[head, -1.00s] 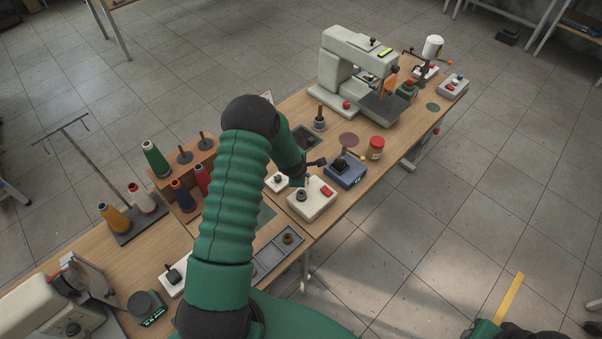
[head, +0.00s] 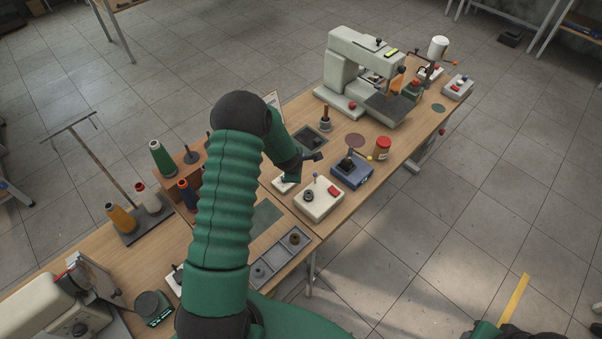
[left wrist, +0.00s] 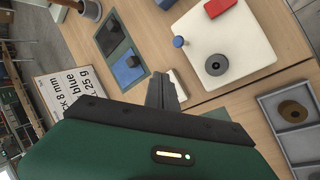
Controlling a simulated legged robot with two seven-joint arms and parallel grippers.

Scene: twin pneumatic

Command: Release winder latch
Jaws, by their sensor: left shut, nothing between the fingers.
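The winder is most likely the cream box (head: 318,208) near the table's front edge. It carries a dark ring on a spindle (head: 308,196), a red block (head: 334,190) and a small blue-topped peg (head: 315,178). In the left wrist view the box (left wrist: 240,52) shows the peg (left wrist: 178,41) upright; I cannot tell which part is the latch. My left gripper (head: 317,156) is shut and empty, just behind and apart from the box. Its closed fingers (left wrist: 163,88) show below the peg in the wrist view. My right gripper is not visible; only dark and green arm parts show at bottom right.
A grey tray with rings (head: 281,255) lies in front left. A dark tray (head: 321,143) is behind. A sewing machine (head: 345,75) stands far right.

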